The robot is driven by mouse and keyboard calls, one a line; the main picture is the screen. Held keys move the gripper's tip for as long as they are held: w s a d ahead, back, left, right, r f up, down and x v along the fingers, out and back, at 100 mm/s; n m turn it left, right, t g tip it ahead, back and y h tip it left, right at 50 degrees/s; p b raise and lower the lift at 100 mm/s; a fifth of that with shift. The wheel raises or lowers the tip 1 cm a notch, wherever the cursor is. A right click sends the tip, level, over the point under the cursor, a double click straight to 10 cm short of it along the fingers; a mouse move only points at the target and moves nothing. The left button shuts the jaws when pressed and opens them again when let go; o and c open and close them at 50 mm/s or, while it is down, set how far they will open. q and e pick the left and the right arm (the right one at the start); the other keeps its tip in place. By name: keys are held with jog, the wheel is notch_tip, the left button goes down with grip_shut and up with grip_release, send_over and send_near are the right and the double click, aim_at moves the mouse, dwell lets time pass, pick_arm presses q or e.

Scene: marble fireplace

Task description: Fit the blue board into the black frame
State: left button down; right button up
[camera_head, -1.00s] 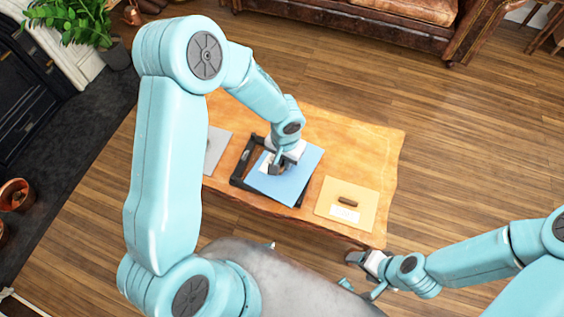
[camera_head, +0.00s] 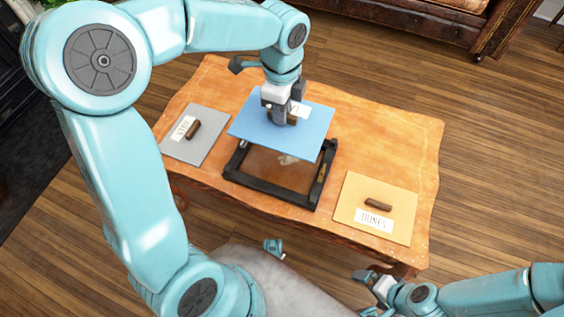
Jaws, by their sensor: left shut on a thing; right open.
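The blue board (camera_head: 262,135) is a flat square with a small brown handle and a white label, partly hidden by my gripper. My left gripper (camera_head: 284,119) is shut on its handle from above. The board overlaps the far part of the black frame (camera_head: 272,192) in the picture and looks raised above it. The near part of the frame is uncovered, with wood showing inside it. The frame lies on the wooden table. My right gripper (camera_head: 368,290) is open and empty, off the table's near edge at the lower right.
A grey board (camera_head: 207,145) with a brown handle and label lies left of the frame. A yellow board (camera_head: 350,212) with a handle and a label reading "DUNES" lies to the right. The table (camera_head: 400,135) is bare at its far right. A leather sofa (camera_head: 420,22) stands behind.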

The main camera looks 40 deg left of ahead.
pick_arm(q)
jog(key=b, duration=0.4)
send_over(282, 161)
notch_tip(282, 161, down, 12)
notch_tip(282, 161, down, 6)
jog(key=b, duration=0.2)
jog(key=shift+f+b, duration=0.25)
jog(key=shift+b, duration=0.1)
jog(key=shift+s+r, duration=0.1)
jog(key=c, duration=1.1)
grip_release()
notch_tip(282, 161, up, 12)
jog(key=p, duration=0.5)
